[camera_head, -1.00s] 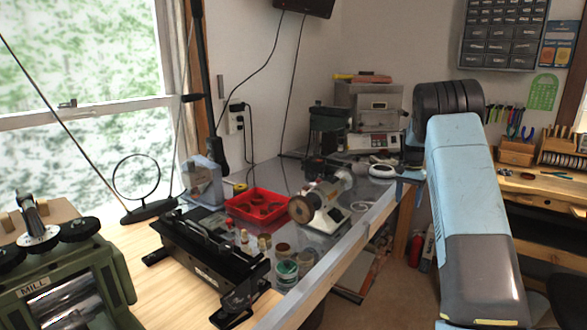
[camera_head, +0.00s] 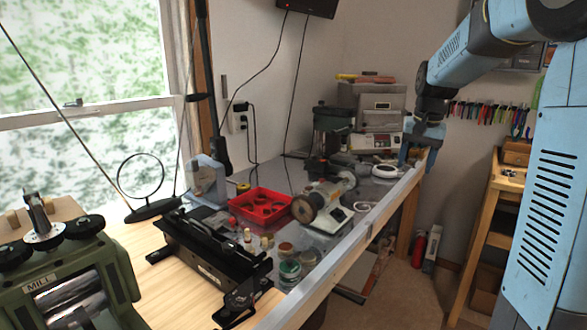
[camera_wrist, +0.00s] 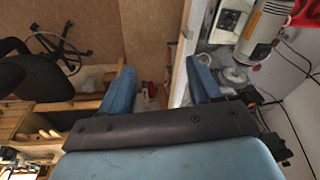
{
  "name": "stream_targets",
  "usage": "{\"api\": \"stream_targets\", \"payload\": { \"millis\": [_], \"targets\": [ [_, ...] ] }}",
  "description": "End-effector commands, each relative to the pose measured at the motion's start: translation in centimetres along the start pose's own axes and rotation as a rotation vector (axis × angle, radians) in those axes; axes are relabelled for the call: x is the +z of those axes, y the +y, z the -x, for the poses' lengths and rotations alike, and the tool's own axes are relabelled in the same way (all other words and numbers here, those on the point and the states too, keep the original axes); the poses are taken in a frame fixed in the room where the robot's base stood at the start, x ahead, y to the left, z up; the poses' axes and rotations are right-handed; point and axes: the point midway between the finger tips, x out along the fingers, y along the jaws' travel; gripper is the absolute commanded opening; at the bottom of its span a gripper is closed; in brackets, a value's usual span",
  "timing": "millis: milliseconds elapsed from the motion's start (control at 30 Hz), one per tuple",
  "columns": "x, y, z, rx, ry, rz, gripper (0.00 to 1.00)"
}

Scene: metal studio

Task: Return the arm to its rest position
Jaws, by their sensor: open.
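My arm rises along the right edge of the head view and bends over at the top right. My gripper (camera_head: 412,157) hangs at its end, near the far right corner of the metal-edged bench. In the wrist view my gripper (camera_wrist: 163,84) shows two blue fingers spread wide apart with nothing between them. The floor and the bench edge show beyond the fingers. In the head view I cannot tell whether the fingertips touch the bench.
A red tray (camera_head: 262,207), a small grinder-like machine (camera_head: 325,205) and a white round dish (camera_head: 384,171) sit on the bench. A green mill (camera_head: 65,285) stands front left. A wooden workbench (camera_head: 495,215) is at right. A wheeled chair (camera_wrist: 62,48) shows in the wrist view.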

Motion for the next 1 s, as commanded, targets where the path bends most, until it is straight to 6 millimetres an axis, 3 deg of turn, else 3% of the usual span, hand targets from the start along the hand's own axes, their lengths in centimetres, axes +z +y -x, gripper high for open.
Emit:
{"api": "stream_targets", "payload": {
  "millis": [200, 433, 700, 1000],
  "targets": [
    [6.2, 0.2, 3.0, -0.022, 0.061, 0.084, 0.63],
    [12.6, 0.6, 4.8, -0.038, 0.125, 0.173, 0.63],
    [19.9, 1.8, 5.3, -0.045, 0.204, 0.28, 0.63],
    [27.0, 3.4, 4.2, -0.039, 0.286, 0.386, 0.63]
  ]
}}
